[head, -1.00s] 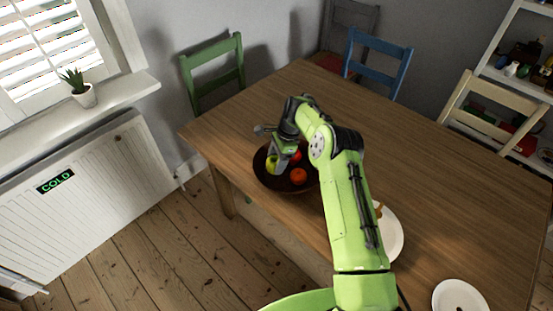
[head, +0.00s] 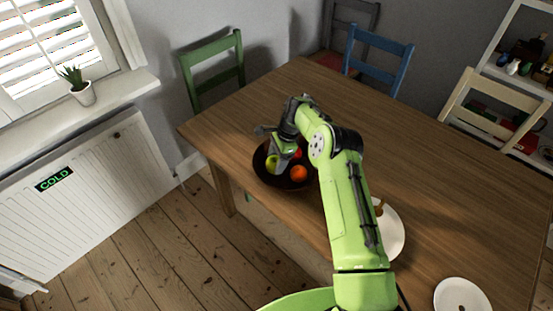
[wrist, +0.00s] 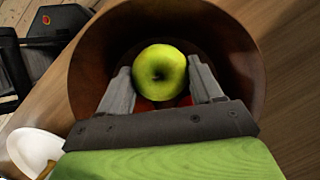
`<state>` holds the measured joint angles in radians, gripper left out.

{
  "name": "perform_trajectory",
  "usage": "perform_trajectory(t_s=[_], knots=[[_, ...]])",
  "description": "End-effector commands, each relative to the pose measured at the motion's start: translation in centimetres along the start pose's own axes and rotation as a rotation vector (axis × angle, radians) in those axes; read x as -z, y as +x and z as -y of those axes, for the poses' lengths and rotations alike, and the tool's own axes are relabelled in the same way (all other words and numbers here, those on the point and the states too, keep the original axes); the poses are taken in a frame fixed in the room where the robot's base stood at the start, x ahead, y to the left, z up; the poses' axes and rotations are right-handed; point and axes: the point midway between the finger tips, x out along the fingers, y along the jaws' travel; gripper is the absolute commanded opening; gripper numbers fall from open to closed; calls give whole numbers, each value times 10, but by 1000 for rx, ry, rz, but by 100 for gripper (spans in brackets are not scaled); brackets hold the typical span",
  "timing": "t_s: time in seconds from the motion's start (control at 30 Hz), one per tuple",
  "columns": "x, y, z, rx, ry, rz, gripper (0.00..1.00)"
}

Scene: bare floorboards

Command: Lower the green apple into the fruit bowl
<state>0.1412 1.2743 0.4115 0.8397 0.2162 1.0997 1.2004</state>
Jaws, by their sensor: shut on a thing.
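The green apple (wrist: 160,72) is between the two fingers of my gripper (wrist: 160,80) in the wrist view, and both fingers appear to touch its sides. In the head view the apple (head: 272,162) shows at the left inside of the dark fruit bowl (head: 262,178). My gripper (head: 280,160) is over the bowl, shut on the apple. The bowl's brown wall (wrist: 243,60) surrounds the apple in the wrist view. Whether the apple touches the bowl's bottom is hidden.
An orange (head: 299,173) and a red fruit (head: 296,154) lie in the bowl. The bowl stands near the left end of the wooden table (head: 420,170). White plates (head: 391,232) (head: 462,290) lie to the right. Chairs (head: 378,58) stand around the table.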

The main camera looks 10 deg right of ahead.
Motion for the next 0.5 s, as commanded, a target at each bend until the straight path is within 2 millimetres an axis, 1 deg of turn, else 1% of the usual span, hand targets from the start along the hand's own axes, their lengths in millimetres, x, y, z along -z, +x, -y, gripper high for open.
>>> perform_trajectory(t_s=[0.5], knots=[[2, 8, 0, 0, 0, 0, 32]])
